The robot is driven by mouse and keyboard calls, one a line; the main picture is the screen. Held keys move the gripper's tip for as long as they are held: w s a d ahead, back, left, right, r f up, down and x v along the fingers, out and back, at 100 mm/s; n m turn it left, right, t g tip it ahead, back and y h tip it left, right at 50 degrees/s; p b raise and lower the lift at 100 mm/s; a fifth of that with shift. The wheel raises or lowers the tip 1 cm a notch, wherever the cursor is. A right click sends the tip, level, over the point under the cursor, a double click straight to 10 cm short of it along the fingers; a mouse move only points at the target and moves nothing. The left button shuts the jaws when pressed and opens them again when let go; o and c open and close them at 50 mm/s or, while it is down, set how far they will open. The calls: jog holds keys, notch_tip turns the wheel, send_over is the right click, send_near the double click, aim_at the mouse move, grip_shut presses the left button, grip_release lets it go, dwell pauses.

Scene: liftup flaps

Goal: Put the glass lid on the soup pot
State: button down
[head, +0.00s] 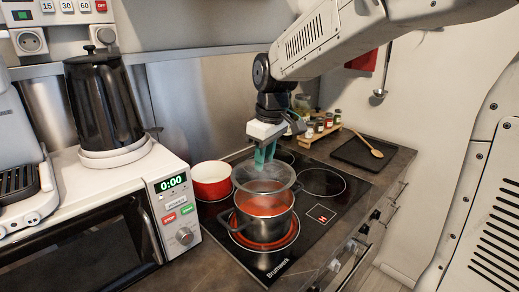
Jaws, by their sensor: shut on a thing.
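The soup pot (265,224) is a dark metal pot with a reddish inside. It stands on the front burner of the black stove, which glows red around its base. The glass lid (264,177) is see-through with a grey rim and is roughly level. It appears just above the pot's opening and overlaps its far part in the head view; the exact gap is unclear. My gripper (264,158) points down with teal fingers, shut on the lid at its top middle. The knob is hidden by the fingers.
A red pot with a white inside (211,180) stands close left of the soup pot. A microwave (100,215) with a black kettle (103,100) is at the left. Spice jars (320,124) and a dark board with a wooden spoon (365,150) are behind. The stove's right side (322,182) is clear.

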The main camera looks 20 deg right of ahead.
aim_at(267, 171)
jog(key=shift+f, duration=2.85)
jog(key=shift+s+d, duration=0.1)
jog(key=shift+s, duration=0.05)
jog(key=shift+f, duration=0.4)
jog(key=c, duration=0.5)
grip_release()
jog(key=shift+r, duration=3.55)
